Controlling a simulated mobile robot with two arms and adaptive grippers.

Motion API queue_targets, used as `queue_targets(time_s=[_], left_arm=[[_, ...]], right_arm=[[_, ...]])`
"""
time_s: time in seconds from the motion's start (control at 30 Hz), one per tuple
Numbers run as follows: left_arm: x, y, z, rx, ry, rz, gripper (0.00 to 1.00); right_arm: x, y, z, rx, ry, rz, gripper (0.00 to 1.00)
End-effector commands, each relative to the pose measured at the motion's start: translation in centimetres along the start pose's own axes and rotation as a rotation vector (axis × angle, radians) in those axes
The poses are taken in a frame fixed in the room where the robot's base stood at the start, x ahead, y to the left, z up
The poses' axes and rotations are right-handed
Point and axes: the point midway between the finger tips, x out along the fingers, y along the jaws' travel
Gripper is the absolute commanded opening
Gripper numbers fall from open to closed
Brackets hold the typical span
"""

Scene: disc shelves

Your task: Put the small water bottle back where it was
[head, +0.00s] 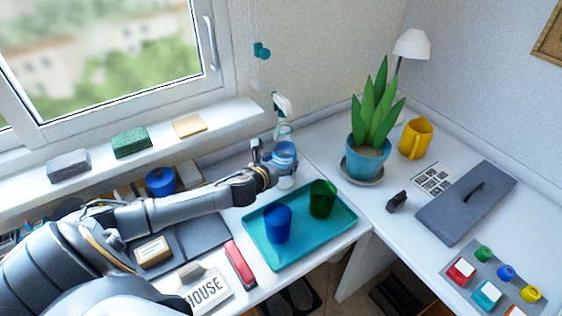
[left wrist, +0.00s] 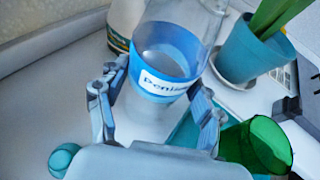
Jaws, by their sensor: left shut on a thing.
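The small water bottle (head: 285,152) is clear with a blue label and stands roughly upright beyond the teal tray's far edge. In the left wrist view the bottle (left wrist: 168,62) sits between the two fingers, its label facing me. My left gripper (head: 274,163) is shut on it; the fingers also show in the left wrist view (left wrist: 160,88). The bottle's base is mostly hidden, so I cannot tell whether it touches the white surface. My right gripper is not in view.
A teal tray (head: 262,252) holds a blue cup (head: 278,224) and a green cup (head: 322,199). A spray bottle (head: 282,104) is close behind the bottle. A potted plant (head: 369,155) stands to the right. White counter lies clear between tray and plant.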

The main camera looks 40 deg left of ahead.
Motion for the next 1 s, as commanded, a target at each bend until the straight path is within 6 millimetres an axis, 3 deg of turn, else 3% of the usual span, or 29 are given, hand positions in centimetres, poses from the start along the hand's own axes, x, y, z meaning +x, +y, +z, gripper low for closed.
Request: queue_targets(time_s=[0.23,0.27,0.37,0.77,1.0], left_arm=[[0.1,0.0,-0.1,0.001,-0.003,0.000,0.11],[0.1,0.0,-0.3,0.001,0.000,0.001,0.71],[0.1,0.0,-0.2,0.001,0.000,0.000,0.89],[-0.1,0.0,0.2,0.000,0.000,0.000,0.89],[-3.9,0.0,-0.1,0.004,0.004,-0.002,0.89]], right_arm=[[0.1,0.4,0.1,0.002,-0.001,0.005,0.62],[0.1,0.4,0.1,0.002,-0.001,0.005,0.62],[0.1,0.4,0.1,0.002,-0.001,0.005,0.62],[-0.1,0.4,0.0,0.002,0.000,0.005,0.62],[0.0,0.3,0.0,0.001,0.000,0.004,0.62]])
